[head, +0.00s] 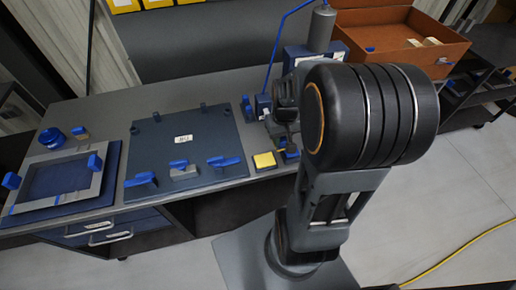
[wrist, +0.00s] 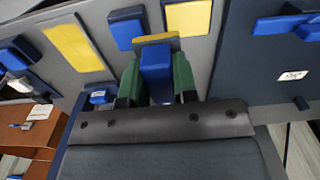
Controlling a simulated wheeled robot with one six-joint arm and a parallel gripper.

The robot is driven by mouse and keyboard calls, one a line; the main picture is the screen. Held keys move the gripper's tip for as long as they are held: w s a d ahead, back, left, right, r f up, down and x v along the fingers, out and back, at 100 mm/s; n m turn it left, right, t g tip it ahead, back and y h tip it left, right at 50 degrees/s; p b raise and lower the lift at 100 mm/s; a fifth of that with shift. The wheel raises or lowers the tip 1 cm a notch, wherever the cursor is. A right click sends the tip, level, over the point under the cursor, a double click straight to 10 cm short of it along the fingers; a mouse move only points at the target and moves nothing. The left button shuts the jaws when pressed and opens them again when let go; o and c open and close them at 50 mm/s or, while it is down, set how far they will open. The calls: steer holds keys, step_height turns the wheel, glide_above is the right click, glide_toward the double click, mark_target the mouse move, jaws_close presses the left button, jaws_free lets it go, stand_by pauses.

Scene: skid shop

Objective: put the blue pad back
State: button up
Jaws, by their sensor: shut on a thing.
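In the wrist view, my gripper (wrist: 157,80) has its green fingers shut on a blue block (wrist: 156,62) with a tan strip (wrist: 156,40) across its far end. I cannot tell whether this block is the blue pad. A flat blue pad (wrist: 126,27) lies on the grey bench top beyond the fingers, between two yellow pads (wrist: 73,45) (wrist: 188,17). In the head view, the near yellow pad (head: 264,160) shows right of the dark board, with blue partly visible beside it (head: 291,152). My arm hides the gripper's fingertips there.
The dark blue board (head: 160,140) carries blue clamps and a white label. A grey frame (head: 60,183) with blue grips lies to its left. A brown open box (head: 375,40) stands at the back right. Blue-and-grey equipment (head: 300,55) stands behind my arm.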

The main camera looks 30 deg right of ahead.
steer(key=shift+s+r, duration=0.1)
steer(key=shift+s, duration=0.55)
glide_toward(258, 144)
steer(key=s+r, duration=0.3)
steer(key=s, duration=0.2)
steer(key=w+f, duration=0.1)
steer(key=f, duration=0.1)
steer(key=w+f+p, duration=0.1)
steer(key=w+f, duration=0.1)
steer(key=shift+w+d+f, duration=0.1)
steer(key=shift+w+f, duration=0.55)
steer(key=shift+f, duration=0.1)
steer(key=shift+w+f+p, duration=0.15)
steer(key=shift+f+p, duration=0.05)
steer(key=shift+f, duration=0.7)
steer(key=shift+w+f+p, duration=0.1)
steer(key=shift+f+p, duration=0.1)
steer(key=shift+f, duration=0.7)
steer(key=shift+f, duration=0.15)
steer(key=o, duration=1)
steer(key=shift+c, duration=0.2)
